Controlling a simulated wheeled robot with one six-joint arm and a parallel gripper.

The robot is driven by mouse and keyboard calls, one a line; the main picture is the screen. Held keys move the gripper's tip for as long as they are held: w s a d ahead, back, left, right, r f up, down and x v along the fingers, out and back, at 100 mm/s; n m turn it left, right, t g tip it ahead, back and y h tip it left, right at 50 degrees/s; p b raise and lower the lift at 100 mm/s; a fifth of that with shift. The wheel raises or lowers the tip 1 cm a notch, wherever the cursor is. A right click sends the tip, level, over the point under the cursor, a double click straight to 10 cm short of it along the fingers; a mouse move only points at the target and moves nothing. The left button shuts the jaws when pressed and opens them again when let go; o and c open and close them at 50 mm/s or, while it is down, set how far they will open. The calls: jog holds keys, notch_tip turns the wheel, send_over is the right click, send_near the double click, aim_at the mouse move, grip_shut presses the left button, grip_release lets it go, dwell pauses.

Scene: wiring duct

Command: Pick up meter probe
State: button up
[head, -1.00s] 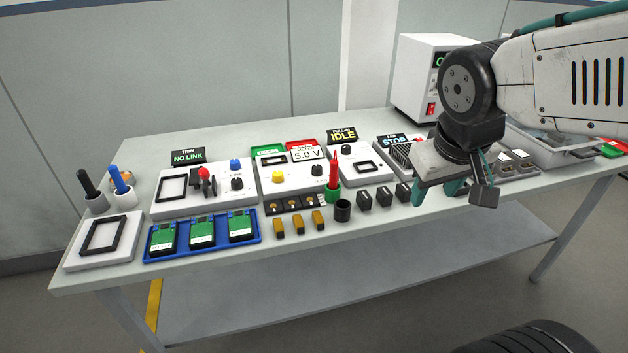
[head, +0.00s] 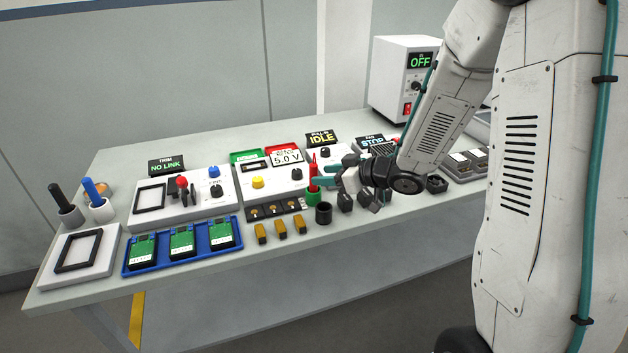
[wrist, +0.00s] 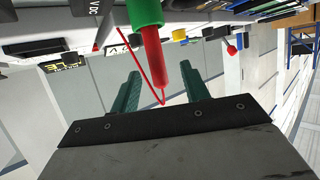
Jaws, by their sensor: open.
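The meter probe (head: 313,166) is a slim red stick standing upright in a green holder (head: 314,195) near the middle of the table. My gripper (head: 324,176) is open and level, just right of the probe, with its teal fingers pointing left at it. In the wrist view the picture is turned over, and the red probe (wrist: 155,62) shows between the two spread fingers, with a thin red lead beside it. The green holder (wrist: 146,12) is beyond the fingertips at the top. I cannot tell whether either finger touches the probe.
A black cup (head: 323,213) stands just in front of the green holder. Black blocks (head: 345,202) lie below my gripper. The 5.0 V meter panel (head: 272,178) is to the left behind. A blue tray (head: 150,262) with green boards lies at the front left.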

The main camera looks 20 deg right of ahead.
jog(key=x, duration=0.6)
jog(key=shift+w, duration=0.4)
grip_shut()
